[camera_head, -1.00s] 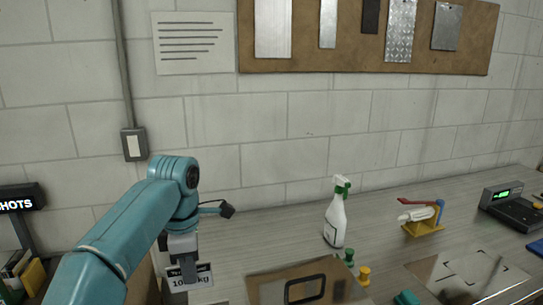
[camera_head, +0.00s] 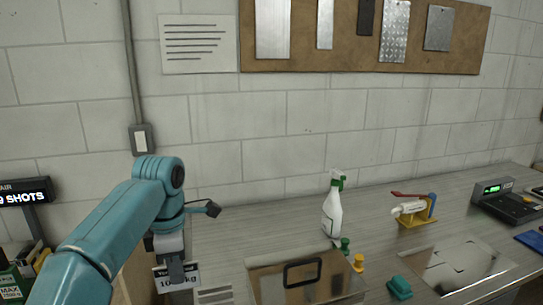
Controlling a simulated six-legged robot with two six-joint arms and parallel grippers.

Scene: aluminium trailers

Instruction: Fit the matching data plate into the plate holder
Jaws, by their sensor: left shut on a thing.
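My left gripper (camera_head: 174,267) is at the lower left, shut on a white data plate (camera_head: 186,279). The plate faces me and shows dark print, with "10" and "kg" legible. The gripper finger hides the middle of the print. A black rectangular frame (camera_head: 287,275), which looks like the plate holder, sits on a brownish reflective panel (camera_head: 262,289) to the right of the gripper. The held plate is apart from the frame. Another pale printed plate (camera_head: 213,295) lies at the bottom edge, partly cut off. My right gripper is not in view.
A red-handled tool (camera_head: 415,208) and a scale (camera_head: 505,203) stand farther right. The bench along the wall is mostly clear.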

